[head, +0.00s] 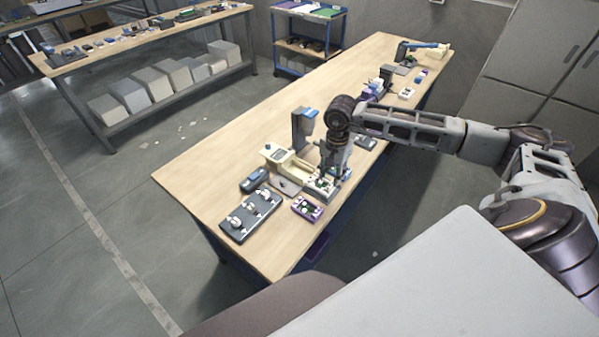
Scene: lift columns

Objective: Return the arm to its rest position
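My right arm comes in from the right over the wooden workbench (205,168). Its gripper (326,178) points down at a grey fixture (322,190) near the bench's front edge. The fingers overlap the fixture and are too small and dark to tell whether they are open, shut or holding something. My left arm and gripper are not in the head view.
Beside the gripper stand a cream device (284,160), a grey-blue upright unit (303,128), a dark tray with white parts (250,215) and a purple box (307,208). More devices sit along the bench's far end. The bench's left side is clear.

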